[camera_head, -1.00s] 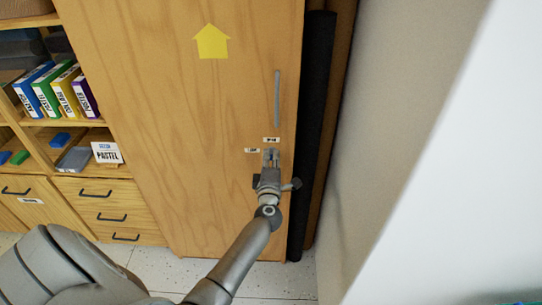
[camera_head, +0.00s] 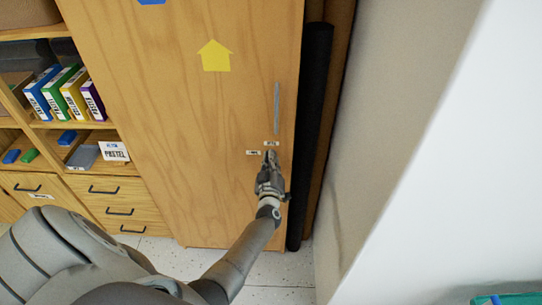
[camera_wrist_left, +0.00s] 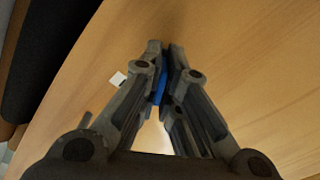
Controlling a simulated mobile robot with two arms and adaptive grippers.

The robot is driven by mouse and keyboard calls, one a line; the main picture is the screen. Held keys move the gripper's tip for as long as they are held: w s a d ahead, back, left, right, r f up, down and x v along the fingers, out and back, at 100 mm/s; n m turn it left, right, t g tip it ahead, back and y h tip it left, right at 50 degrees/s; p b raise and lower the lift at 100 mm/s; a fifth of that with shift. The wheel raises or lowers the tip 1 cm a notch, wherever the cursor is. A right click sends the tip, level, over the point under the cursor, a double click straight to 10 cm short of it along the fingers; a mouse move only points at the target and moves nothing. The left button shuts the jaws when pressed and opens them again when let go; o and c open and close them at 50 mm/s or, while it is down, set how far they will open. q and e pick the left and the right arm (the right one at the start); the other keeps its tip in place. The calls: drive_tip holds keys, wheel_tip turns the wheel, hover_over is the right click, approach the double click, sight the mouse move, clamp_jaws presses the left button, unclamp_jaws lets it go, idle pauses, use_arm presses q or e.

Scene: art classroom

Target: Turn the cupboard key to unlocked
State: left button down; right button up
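The tall wooden cupboard door (camera_head: 190,130) has a long grey handle (camera_head: 277,108) near its right edge. Below the handle are two small white labels, one above the lock (camera_head: 271,143) and one to its left (camera_head: 253,152); I cannot read them. My left gripper (camera_head: 269,156) is at the lock and hides it in the head view. In the left wrist view, the gripper's fingers (camera_wrist_left: 165,48) are closed together at the door, with the blue key (camera_wrist_left: 160,86) between them. The key's exact angle is hidden. My right gripper is not in view.
Shelves with upright coloured boxes (camera_head: 62,92) and drawers (camera_head: 118,205) stand left of the cupboard. A dark vertical roll (camera_head: 311,140) stands close to the door's right edge, then a pale wall (camera_head: 385,130). A strip of floor (camera_head: 275,268) is free below.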

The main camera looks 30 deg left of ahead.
use_arm(q)
drive_tip(key=m+p, duration=0.1)
drive_tip(key=m, duration=0.3)
drive_tip(key=shift+p, duration=0.35)
drive_tip(key=shift+m+p, duration=0.3)
drive_tip(key=shift+m, duration=0.9)
drive_tip(key=c, duration=1.6)
unclamp_jaws()
drive_tip(key=shift+c, duration=0.2)
